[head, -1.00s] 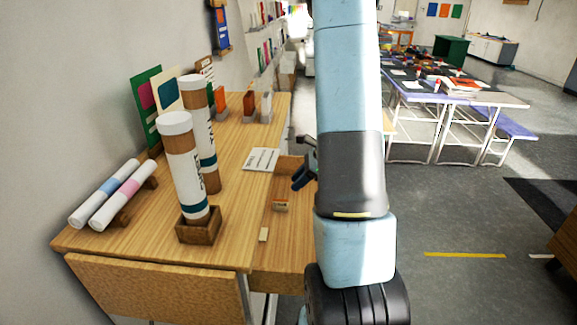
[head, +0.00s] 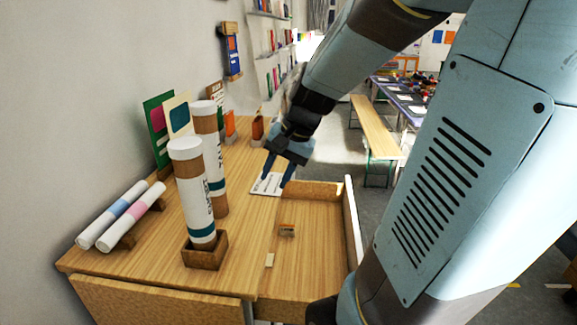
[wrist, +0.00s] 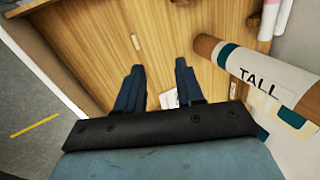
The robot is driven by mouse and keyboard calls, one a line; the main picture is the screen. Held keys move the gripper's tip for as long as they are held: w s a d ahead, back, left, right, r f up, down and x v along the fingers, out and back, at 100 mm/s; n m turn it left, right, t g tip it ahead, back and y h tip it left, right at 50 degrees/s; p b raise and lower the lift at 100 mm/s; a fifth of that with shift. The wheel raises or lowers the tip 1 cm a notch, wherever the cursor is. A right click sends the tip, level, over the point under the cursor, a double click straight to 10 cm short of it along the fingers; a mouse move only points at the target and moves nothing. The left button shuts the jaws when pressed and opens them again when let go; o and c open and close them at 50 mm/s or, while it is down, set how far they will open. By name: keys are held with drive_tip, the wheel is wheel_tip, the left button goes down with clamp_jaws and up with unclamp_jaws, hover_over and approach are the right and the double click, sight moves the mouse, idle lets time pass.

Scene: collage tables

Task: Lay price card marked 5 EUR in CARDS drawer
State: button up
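A white card with dark print (head: 268,184) lies flat on the wooden tabletop, by the back left corner of the open drawer; its marking is too small to read. My gripper (head: 277,178) is open above it, pointing down, one finger partly in front of it. In the wrist view, part of the card (wrist: 169,99) shows between the spread fingers of my gripper (wrist: 159,66), with nothing held. The open drawer (head: 318,215) is at the table's right.
Two tall tubes stand left of the card; the nearer tube (head: 192,190) is in a wooden holder (head: 205,253). A small cream piece (head: 269,260) lies near the drawer's left edge. Two rolled sheets (head: 120,215) lie at far left. Upright cards line the wall.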

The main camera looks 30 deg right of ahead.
drive_tip(key=s+a+r+n+t+h, duration=0.2)
drive_tip(key=s+r+n+h, duration=0.1)
drive_tip(key=s+r+n, duration=0.4)
drive_tip(key=s, duration=0.3)
drive_tip(key=shift+a+n+t+h, duration=0.15)
drive_tip(key=shift+n+t+h, duration=0.15)
drive_tip(key=shift+t, duration=0.1)
drive_tip(key=shift+o, duration=0.5)
drive_tip(key=shift+s, duration=0.1)
